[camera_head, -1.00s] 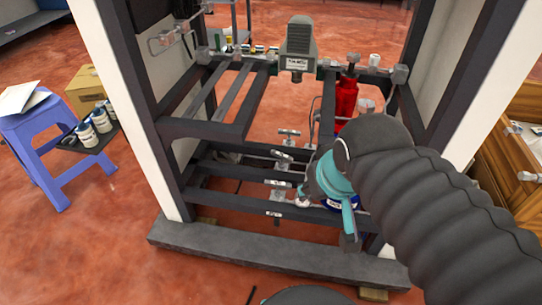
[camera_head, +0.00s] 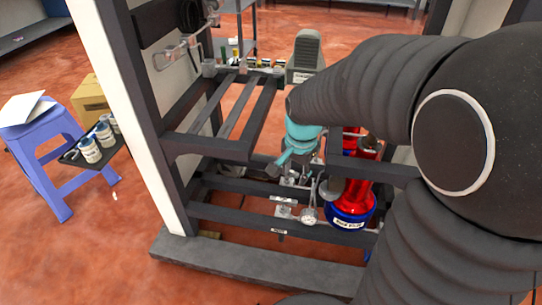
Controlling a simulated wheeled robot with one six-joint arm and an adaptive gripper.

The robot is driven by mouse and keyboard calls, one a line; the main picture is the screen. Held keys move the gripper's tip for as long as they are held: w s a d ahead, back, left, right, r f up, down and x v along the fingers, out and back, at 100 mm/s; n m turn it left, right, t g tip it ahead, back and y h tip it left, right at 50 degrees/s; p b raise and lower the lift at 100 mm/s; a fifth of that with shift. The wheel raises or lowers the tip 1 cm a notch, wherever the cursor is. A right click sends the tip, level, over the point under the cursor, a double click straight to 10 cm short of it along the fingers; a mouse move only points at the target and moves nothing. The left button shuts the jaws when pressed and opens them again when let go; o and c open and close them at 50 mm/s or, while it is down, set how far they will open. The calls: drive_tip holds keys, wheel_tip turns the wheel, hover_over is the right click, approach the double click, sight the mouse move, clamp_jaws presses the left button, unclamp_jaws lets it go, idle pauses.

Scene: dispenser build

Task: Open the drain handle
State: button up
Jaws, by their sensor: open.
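My gripper (camera_head: 300,176) hangs below the teal wrist ring, over the middle of the dark frame. It is open, though its fingers are small and partly hidden among the pipe fittings. Small metal valves sit in line along the lower beams, with white labels. One lower valve (camera_head: 285,210) shows just below my gripper, and a labelled fitting (camera_head: 279,231) hangs at the front beam. The labels are too small to read, so I cannot tell which one is the drain handle. My gripper and wrist hide the valves farther back. I cannot tell whether my gripper touches any handle.
A round gauge (camera_head: 309,216) and a red vessel with a blue base (camera_head: 350,215) stand right of the valves. A grey boxy unit (camera_head: 305,58) rises behind my wrist. The dark frame's upper bars (camera_head: 212,146) lie left. A purple stool (camera_head: 50,150) stands at far left.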

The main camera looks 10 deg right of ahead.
sight(284, 199)
drive_tip(key=w+f+m, duration=0.3)
drive_tip(key=f+m, duration=0.1)
drive_tip(key=f, duration=0.1)
drive_tip(key=w+f+m+g, duration=0.1)
drive_tip(key=w+f+m, duration=0.2)
drive_tip(key=f+m, duration=0.1)
drive_tip(key=w+f+m, duration=0.4)
drive_tip(key=f, duration=0.2)
drive_tip(key=shift+f+m+g, duration=0.25)
drive_tip(key=shift+m+g, duration=0.05)
drive_tip(key=shift+g, duration=0.1)
drive_tip(key=shift+f, duration=3.75)
clamp_jaws()
